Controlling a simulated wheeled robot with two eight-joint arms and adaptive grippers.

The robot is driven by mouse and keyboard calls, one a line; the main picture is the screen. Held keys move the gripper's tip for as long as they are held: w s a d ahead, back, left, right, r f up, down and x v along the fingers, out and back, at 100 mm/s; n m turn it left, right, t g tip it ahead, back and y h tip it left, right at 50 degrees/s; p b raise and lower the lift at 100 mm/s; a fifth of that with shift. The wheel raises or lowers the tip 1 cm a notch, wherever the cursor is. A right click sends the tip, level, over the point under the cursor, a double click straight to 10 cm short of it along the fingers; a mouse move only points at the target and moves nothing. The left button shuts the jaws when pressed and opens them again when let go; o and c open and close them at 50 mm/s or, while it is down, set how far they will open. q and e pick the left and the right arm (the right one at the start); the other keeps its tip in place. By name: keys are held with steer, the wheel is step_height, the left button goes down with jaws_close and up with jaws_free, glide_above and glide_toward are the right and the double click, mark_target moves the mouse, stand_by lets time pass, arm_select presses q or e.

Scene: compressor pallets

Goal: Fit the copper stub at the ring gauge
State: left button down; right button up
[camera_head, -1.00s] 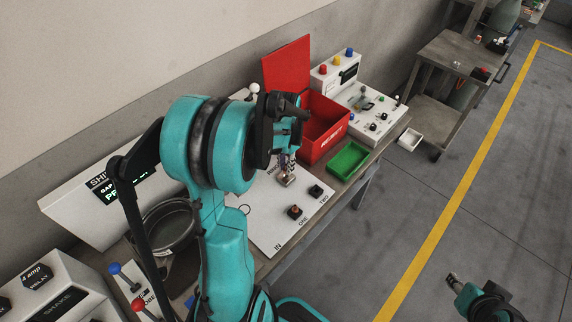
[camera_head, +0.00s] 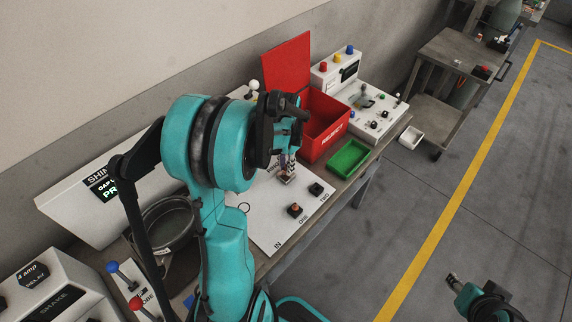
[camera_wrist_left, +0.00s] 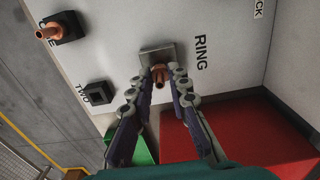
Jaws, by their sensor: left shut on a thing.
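The ring gauge is a small grey metal block (camera_wrist_left: 157,53) beside the word RING on the white board. It also shows in the head view (camera_head: 287,178), partly covered by my gripper. My left gripper (camera_wrist_left: 159,78) is shut on a copper stub (camera_wrist_left: 160,76), held between its fingertips at the block's near edge. Whether the stub is inside the ring or just in front of it I cannot tell. In the head view my left gripper (camera_head: 289,160) is above the block. My right gripper (camera_head: 453,280) is at the lower right, too small to read.
Another copper piece (camera_wrist_left: 48,33) sits in the black holder at ONE. The black holder at TWO (camera_wrist_left: 97,94) looks empty. A red reject bin (camera_head: 325,125) and a green tray (camera_head: 348,160) stand just beyond the board. A round pan (camera_head: 165,227) is at the left.

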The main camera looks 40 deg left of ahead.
arm_select(q)
steer(key=shift+f+b, duration=0.5)
steer(key=shift+f, duration=0.2)
steer(key=c, duration=1.4)
jaws_free()
steer(key=shift+o, duration=0.2)
steer(key=shift+r, duration=0.15)
step_height(320, 180, up, 12)
